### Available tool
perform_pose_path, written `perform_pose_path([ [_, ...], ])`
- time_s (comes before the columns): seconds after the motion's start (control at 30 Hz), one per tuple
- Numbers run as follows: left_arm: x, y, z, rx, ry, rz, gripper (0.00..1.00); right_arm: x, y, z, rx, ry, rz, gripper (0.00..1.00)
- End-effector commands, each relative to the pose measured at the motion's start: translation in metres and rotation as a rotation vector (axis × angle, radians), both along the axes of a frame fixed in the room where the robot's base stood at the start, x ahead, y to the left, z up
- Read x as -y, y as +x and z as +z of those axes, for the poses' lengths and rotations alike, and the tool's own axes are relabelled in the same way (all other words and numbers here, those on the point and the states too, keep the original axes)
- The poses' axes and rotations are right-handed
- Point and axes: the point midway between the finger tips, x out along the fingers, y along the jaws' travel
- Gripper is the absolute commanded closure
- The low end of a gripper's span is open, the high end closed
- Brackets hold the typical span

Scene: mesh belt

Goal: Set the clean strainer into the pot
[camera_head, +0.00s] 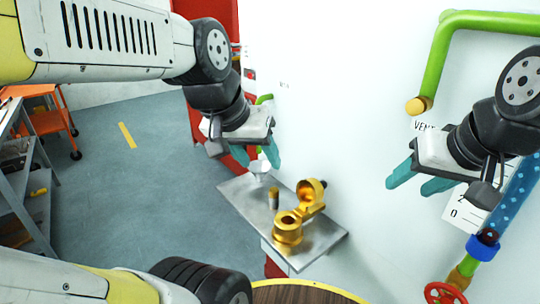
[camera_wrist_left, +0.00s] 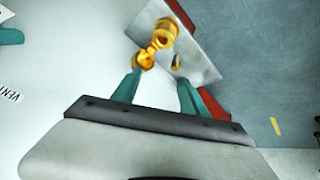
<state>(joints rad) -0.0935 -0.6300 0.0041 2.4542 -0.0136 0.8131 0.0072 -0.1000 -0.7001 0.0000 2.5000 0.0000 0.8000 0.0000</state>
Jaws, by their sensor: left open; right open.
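A golden pot (camera_head: 288,231) stands on a small metal shelf, with its round lid (camera_head: 307,190) tipped up on its far side. It also shows in the left wrist view (camera_wrist_left: 167,29). A pale, funnel-like piece, which looks like the strainer (camera_head: 258,168), is at the shelf's far left end, partly hidden by my left gripper. I cannot tell how clean it is. My left gripper (camera_head: 261,155) is open and empty, its teal fingers just above this piece in the head view. My right gripper (camera_head: 416,184) is open and empty, at the right by the wall, away from the shelf.
A small golden-brown cylinder (camera_head: 273,198) stands on the metal shelf (camera_head: 235,196) left of the pot. A white wall rises behind, with green pipes (camera_head: 437,62) and a red valve wheel (camera_head: 441,294) at the right. Orange and grey racks (camera_head: 38,121) stand at the left; the floor between is clear.

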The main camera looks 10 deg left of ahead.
Motion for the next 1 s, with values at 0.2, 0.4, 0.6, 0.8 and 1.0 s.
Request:
perform_pose_path([
  [0.2, 0.002, -0.01, -0.002, 0.025, -0.015, -0.011, 0.44, 0.0, 0.0, 0.0, 0.0, 0.0, 0.0, 0.48],
  [0.4, 0.0, 0.033, -0.008, -0.063, 0.002, -0.077, 0.44, 0.0, 0.0, 0.0, 0.0, 0.0, 0.0, 0.48],
  [0.6, -0.004, 0.095, -0.035, -0.183, 0.049, -0.166, 0.44, 0.0, 0.0, 0.0, 0.0, 0.0, 0.0, 0.48],
  [0.8, -0.008, 0.154, -0.081, -0.297, 0.124, -0.254, 0.44, 0.0, 0.0, 0.0, 0.0, 0.0, 0.0, 0.48],
  [1.0, -0.012, 0.199, -0.135, -0.4, 0.216, -0.34, 0.44, 0.0, 0.0, 0.0, 0.0, 0.0, 0.0, 0.48],
])
